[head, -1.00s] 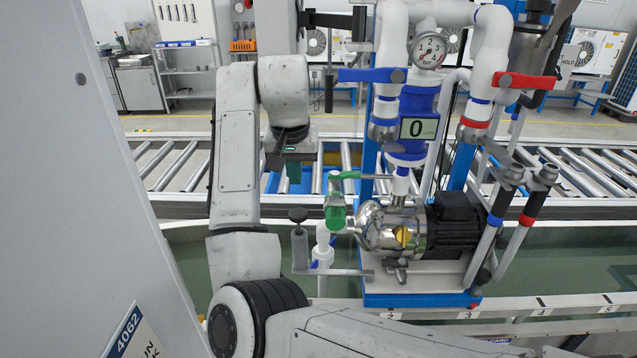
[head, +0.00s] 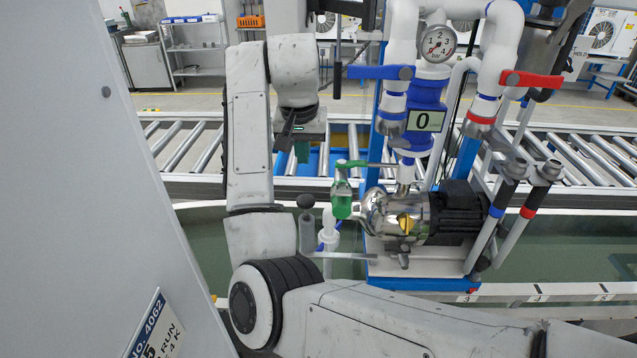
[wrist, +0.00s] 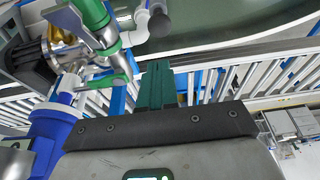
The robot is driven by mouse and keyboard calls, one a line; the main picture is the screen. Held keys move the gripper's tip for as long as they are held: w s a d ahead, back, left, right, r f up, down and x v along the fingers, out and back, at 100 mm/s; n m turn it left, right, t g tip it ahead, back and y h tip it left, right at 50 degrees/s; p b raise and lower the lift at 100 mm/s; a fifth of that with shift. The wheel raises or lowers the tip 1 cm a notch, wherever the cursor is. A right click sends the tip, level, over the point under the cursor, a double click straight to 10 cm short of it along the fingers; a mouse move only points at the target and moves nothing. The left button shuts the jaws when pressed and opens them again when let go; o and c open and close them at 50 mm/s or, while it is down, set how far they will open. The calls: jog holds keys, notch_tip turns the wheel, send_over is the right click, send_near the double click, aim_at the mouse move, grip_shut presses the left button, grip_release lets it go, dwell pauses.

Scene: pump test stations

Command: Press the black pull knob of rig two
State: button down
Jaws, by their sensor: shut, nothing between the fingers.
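The black pull knob (head: 305,201) is a round cap on a grey upright cylinder, left of the pump in the head view. It also shows near the top of the wrist view (wrist: 160,24). The rig carries a steel pump (head: 392,214), a blue meter reading 0 (head: 424,120) and a green-handled valve (head: 342,198). No rig number is readable on it. My gripper (head: 302,158) is above the knob in the head view, apart from it. Its green fingers show shut and empty in the wrist view (wrist: 157,68).
The green valve handle (head: 365,164) sticks out close to the right of my fingers. A blue lever (head: 380,72) and a red lever (head: 530,79) sit higher on the pipes. A roller conveyor (head: 590,155) runs behind, and a greenish trough (head: 560,252) lies beneath.

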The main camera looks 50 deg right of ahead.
jog(key=shift+r+p, duration=0.45)
jog(key=shift+r, duration=0.2)
jog(key=p, duration=0.3)
send_near(307, 202)
jog(key=f, duration=0.1)
jog(key=w+d+f, duration=0.1)
jog(key=f, duration=0.1)
jog(key=w+d+f, duration=0.1)
jog(key=shift+w+d+f, duration=0.1)
jog(key=shift+d+f, duration=0.1)
jog(key=shift+f, duration=0.9)
jog(key=shift+f, duration=0.15)
jog(key=shift+f+b, duration=0.85)
jog(key=shift+f, duration=1.2)
